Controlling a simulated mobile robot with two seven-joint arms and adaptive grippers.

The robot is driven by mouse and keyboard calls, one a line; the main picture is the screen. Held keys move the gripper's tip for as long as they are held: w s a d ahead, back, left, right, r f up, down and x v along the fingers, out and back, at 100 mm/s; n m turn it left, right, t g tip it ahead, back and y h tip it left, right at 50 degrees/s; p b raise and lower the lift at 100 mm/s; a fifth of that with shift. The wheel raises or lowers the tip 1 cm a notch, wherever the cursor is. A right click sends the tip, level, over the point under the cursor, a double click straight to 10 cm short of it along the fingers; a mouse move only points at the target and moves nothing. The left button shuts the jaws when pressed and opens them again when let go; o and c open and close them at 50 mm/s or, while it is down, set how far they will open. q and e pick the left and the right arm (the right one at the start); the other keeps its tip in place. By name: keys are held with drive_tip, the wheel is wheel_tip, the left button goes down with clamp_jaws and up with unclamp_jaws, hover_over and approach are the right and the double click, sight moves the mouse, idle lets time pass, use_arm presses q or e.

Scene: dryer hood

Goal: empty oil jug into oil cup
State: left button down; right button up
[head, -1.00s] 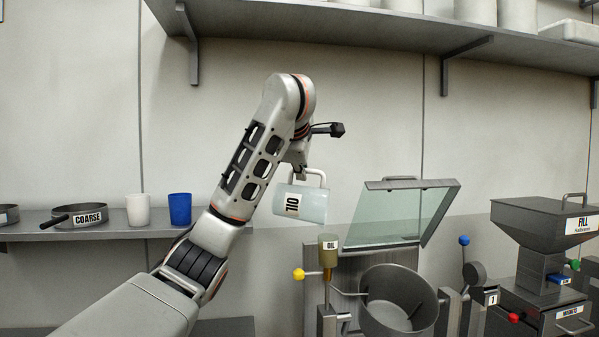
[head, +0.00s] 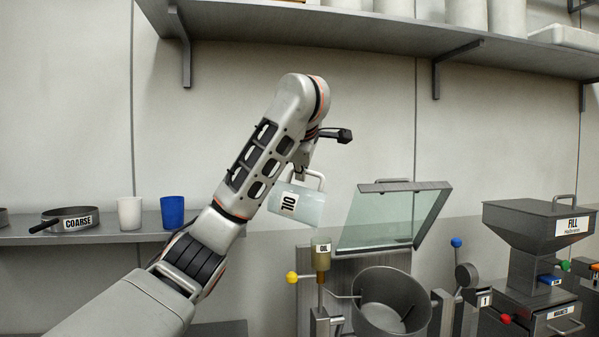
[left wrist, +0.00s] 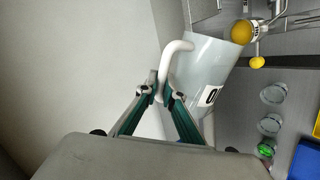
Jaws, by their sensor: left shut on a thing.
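The oil jug (head: 308,210) is a pale, translucent vessel with a white handle and an OIL label. It is held in the air, tilted, above and slightly left of the oil cup. My left gripper (left wrist: 158,92) is shut on the jug's handle; it also shows in the head view (head: 300,176). The oil cup (head: 321,258) is a small amber cup labelled OIL on a stand. In the left wrist view its round yellow top (left wrist: 243,32) shows close by the jug's far end. No stream of oil shows. My right gripper is not in view.
A yellow knob (head: 292,277) sticks out left below the cup. A metal pot (head: 392,300) stands right of it, with a tilted glass hood (head: 385,220) behind. A hopper (head: 535,228) is at the right. A shelf (head: 100,235) at left holds a pan and two cups.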

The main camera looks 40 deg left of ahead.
use_arm(q)
drive_tip(key=shift+w+d+r+y, duration=0.15)
drive_tip(key=shift+w+d+y, duration=0.15)
drive_tip(key=shift+d, duration=0.15)
drive_tip(key=shift+w+d+r+m, duration=0.1)
drive_tip(key=shift+d+m, duration=0.2)
drive_tip(key=shift+m, duration=0.1)
idle(0.9)
idle(0.3)
